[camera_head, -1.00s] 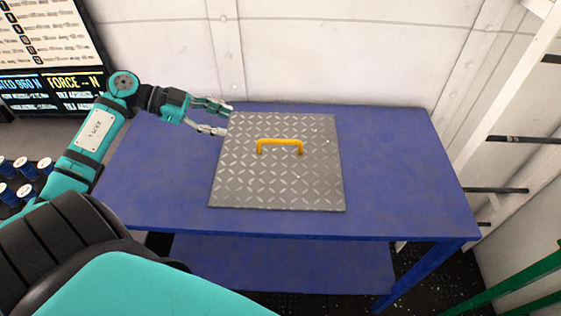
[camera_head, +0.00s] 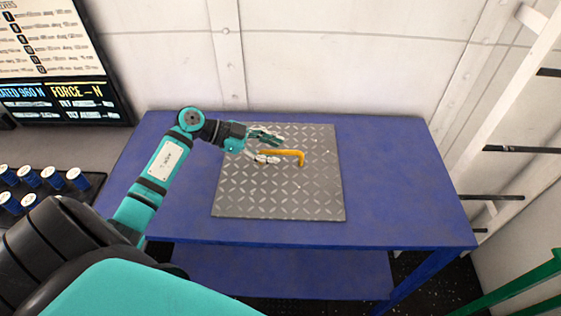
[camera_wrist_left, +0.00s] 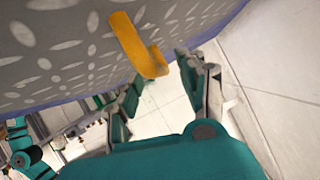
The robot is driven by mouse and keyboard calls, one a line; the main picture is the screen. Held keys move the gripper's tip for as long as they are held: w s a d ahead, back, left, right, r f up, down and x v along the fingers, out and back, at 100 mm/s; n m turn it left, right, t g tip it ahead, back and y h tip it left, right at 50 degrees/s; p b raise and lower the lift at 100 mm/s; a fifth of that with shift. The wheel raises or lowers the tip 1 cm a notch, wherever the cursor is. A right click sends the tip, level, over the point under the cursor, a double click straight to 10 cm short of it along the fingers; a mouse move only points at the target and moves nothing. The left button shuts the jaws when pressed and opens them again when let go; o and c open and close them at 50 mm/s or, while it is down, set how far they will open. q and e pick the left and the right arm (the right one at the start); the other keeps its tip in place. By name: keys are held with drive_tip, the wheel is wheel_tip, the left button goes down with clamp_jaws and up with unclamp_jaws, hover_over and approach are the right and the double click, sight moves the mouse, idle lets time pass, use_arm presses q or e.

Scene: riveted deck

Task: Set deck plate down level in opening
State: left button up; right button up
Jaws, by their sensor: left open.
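The deck plate (camera_head: 285,195) is a square grey metal sheet with a raised diamond pattern. It lies flat on the blue table (camera_head: 400,190). A yellow handle (camera_head: 290,153) stands at its middle, and its left end is partly hidden by my left gripper. My left gripper (camera_head: 277,150) is open over the plate, at the handle's left end. In the left wrist view the plate (camera_wrist_left: 60,50) fills the upper left, and the handle (camera_wrist_left: 138,45) shows just ahead of the open fingers (camera_wrist_left: 155,90). No opening for the plate is in view. My right gripper is not in view.
A white ladder-like frame (camera_head: 500,110) stands to the right, with a green rail (camera_head: 520,290) at lower right. Several blue cans (camera_head: 30,178) stand at left below a display board (camera_head: 55,85). The table's right part is bare.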

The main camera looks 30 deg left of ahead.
sight(281, 152)
use_arm(q)
drive_tip(key=shift+x, duration=1.25)
drive_tip(key=shift+w+d+f, duration=0.1)
drive_tip(key=shift+w+d, duration=0.05)
drive_tip(key=shift+d, duration=0.05)
drive_tip(key=c, duration=0.8)
clamp_jaws()
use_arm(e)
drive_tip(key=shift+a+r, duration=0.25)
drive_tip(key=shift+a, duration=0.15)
use_arm(q)
drive_tip(key=shift+f, duration=0.1)
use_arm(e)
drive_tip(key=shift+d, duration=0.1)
